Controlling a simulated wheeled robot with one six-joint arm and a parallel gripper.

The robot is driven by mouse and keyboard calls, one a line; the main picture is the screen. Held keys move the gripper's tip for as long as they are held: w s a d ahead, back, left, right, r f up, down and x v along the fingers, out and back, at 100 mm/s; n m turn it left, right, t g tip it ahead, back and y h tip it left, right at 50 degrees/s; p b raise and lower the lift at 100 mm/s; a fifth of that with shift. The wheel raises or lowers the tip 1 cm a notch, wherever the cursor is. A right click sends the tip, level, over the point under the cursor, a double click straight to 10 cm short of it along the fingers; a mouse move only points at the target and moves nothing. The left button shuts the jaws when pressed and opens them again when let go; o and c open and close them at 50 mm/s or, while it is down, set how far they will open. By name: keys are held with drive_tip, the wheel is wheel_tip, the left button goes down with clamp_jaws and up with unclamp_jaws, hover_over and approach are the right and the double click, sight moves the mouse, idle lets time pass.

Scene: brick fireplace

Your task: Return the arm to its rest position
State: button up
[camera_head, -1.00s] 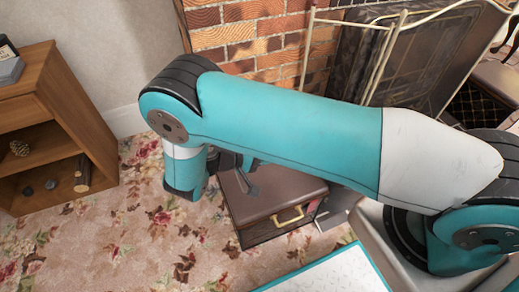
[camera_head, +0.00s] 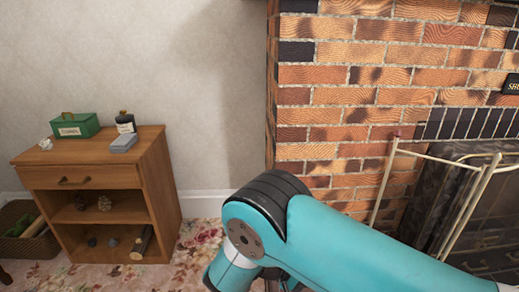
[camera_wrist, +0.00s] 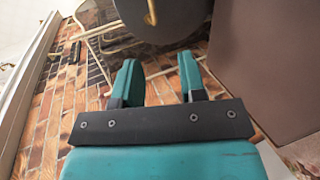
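My gripper (camera_wrist: 159,72) shows in the wrist view with its two teal fingers apart and nothing between them. In the head view, my teal arm (camera_head: 330,240) enters from the lower right and bends down at a black-banded joint near the bottom middle. The gripper end is hidden below the frame edge and behind the arm there. In the wrist view, a plain brown surface (camera_wrist: 262,70) fills the right side, close to the right finger but seemingly apart from it.
A wooden cabinet (camera_head: 150,180) stands at left, with a green box (camera_head: 75,125), a dark bottle (camera_head: 125,121) and a grey box (camera_head: 123,143) on top. A basket (camera_head: 28,235) sits beside it. The brick fireplace (camera_head: 350,95) and a cream-framed screen (camera_head: 465,215) are at right.

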wheel_tip(320, 180, up, 15)
drive_tip(key=n+y, duration=0.3)
drive_tip(key=y, duration=0.7)
drive_tip(key=s+a+r+n+y, duration=0.2)
drive_tip(key=s+r+n+y, duration=0.2)
drive_tip(key=s+r+y, duration=0.8)
drive_tip(key=s+r+h+p, duration=0.2)
drive_tip(key=r+p, duration=1.2)
drive_tip(key=s+r+h+p, duration=0.2)
drive_tip(key=s+r+p, duration=0.1)
drive_tip(key=r+p, duration=1.1)
drive_tip(key=shift+s+a+r, duration=0.2)
drive_tip(key=shift+r, duration=0.4)
